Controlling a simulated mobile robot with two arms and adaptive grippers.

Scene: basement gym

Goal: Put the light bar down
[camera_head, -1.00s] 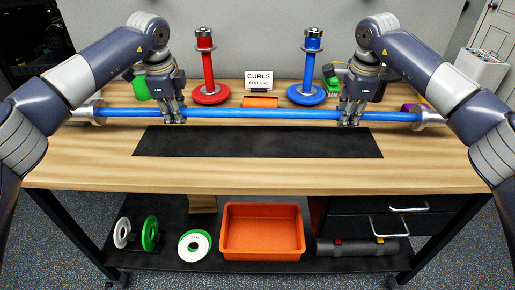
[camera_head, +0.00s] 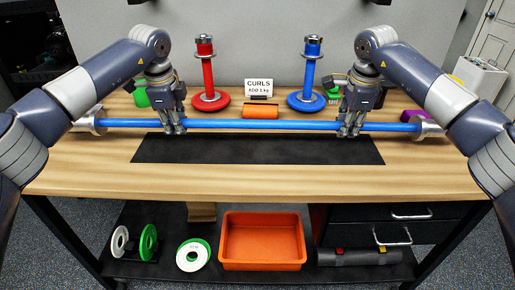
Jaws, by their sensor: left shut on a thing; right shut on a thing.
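The light bar (camera_head: 258,124) is a long blue bar with silver ends, lying level across the bench in the head view. My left gripper (camera_head: 174,130) is shut on its left part. My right gripper (camera_head: 348,132) is shut on its right part. The bar shows just behind the far edge of the black mat (camera_head: 258,150). I cannot tell whether it touches the bench or hangs a little above it. The gripper fingers hide short stretches of the bar.
Behind the bar stand a red post (camera_head: 207,75), a blue post (camera_head: 308,75), a CURLS sign (camera_head: 258,87) and an orange roller (camera_head: 260,112). The mat is bare. The shelf below holds an orange bin (camera_head: 262,265), plates (camera_head: 193,255) and a dark roll (camera_head: 358,257).

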